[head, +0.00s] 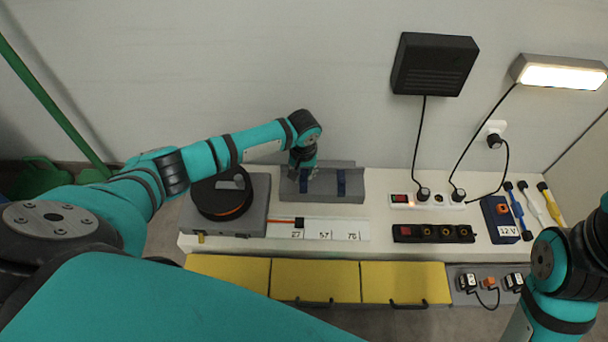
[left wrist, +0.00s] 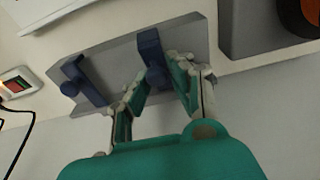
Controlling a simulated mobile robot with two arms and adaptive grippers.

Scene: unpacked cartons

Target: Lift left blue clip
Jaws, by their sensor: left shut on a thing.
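The left blue clip (head: 303,186) is on a grey holder plate (head: 323,196) at the back of the white bench. My left gripper (head: 301,171) reaches down over it and partly hides it. In the left wrist view the fingers of my left gripper (left wrist: 156,82) sit on either side of the left blue clip (left wrist: 150,46) and are shut on it. The clip appears still at the plate; I cannot tell any gap. The second blue clip (head: 341,183) stands to the right on the same plate. My right gripper is out of view.
A black reel (head: 222,194) on a grey box is left of the plate. A white labelled strip (head: 334,230) and yellow drawers (head: 315,281) lie in front. Power strips (head: 433,233) and a blue 12 V box (head: 500,220) are to the right.

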